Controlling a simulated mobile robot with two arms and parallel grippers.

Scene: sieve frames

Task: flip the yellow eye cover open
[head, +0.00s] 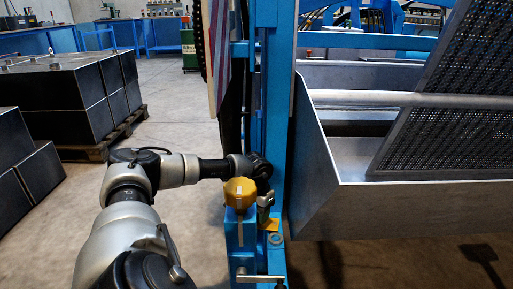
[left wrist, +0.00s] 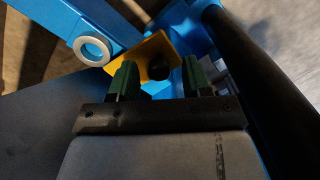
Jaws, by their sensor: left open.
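A small yellow plate, which I take to be the eye cover (left wrist: 150,48), lies just beyond my left fingertips in the left wrist view. A dark round spot, a hole or knob, shows on it. My left gripper (left wrist: 158,75) is open, with its two green fingers on either side of the plate's near part. I cannot tell whether they touch it. In the head view a small yellow tab (head: 270,224) sits low on the blue post, below the end of my left arm. It looks like the same piece. My right gripper is not in view.
A yellow domed cap (head: 240,191) tops a blue box left of the post. A grey ring (left wrist: 92,48) lies beside the yellow plate. The blue post (head: 267,100) and a metal trough (head: 400,210) with a mesh sieve (head: 455,90) stand right. Dark crates (head: 65,88) stand left, with open floor between.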

